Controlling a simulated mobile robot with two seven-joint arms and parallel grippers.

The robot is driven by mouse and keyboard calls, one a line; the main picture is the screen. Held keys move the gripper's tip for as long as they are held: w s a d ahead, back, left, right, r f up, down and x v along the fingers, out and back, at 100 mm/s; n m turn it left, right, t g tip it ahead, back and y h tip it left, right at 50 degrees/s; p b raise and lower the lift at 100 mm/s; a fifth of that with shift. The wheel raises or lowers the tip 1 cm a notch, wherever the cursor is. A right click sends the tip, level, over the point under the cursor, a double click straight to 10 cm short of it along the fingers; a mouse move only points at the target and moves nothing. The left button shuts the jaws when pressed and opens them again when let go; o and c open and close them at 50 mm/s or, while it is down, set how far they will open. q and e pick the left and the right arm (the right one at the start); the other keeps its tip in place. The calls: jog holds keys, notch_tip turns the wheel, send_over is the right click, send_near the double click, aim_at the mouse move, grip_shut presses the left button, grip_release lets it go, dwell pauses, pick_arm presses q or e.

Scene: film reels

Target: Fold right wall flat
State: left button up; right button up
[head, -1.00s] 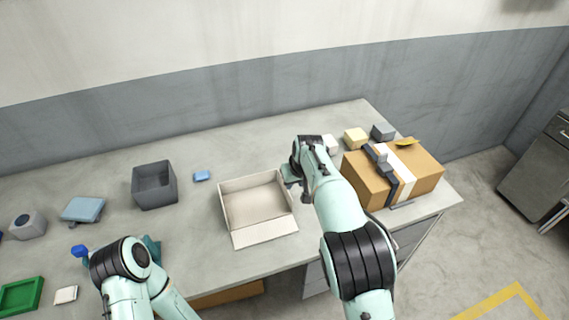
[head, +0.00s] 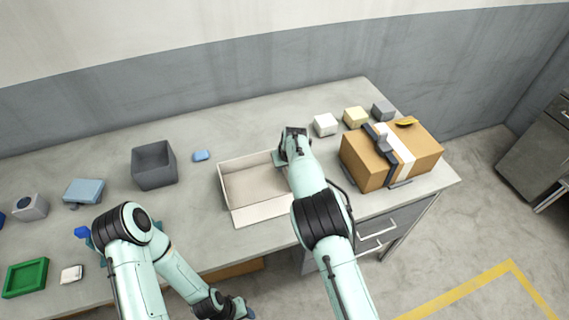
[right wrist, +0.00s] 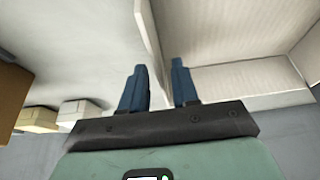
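The white open box (head: 228,193) stands on the table in the middle of the head view, with its front wall (head: 260,212) folded outward. My right gripper (head: 280,160) is over the box's right side, and my arm hides most of the right wall there. In the right wrist view, the right wall (right wrist: 148,35) stands up between the two blue fingers of my right gripper (right wrist: 158,80). The fingers are apart, one on each side of the wall, with a visible gap. My left gripper (head: 242,311) is low in the head view, away from the box, its fingers too small to read.
A strapped brown carton (head: 365,160) stands right of the box, with a white block (head: 325,125) and a yellow block (head: 356,117) behind it. A grey bin (head: 153,167) and small blue block (head: 201,155) are left. Some table is clear between box and carton.

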jog(key=shift+w+f, duration=0.1)
jog(key=shift+f, duration=0.25)
grip_shut()
jog(key=shift+d, duration=0.1)
jog(key=d+y, duration=0.1)
jog(key=y, duration=0.2)
jog(key=shift+w+d+m+g, duration=0.3)
jog(key=shift+d+m+g, duration=0.05)
jog(key=shift+m+g, duration=0.05)
jog(key=shift+w+d+f+m+g+y, duration=0.15)
jog(key=shift+d+f+g+y, duration=0.2)
jog(key=shift+y, duration=0.5)
jog(key=shift+w+d+f+m+g+y, duration=0.15)
jog(key=shift+d+y, duration=0.25)
jog(key=shift+y, duration=0.45)
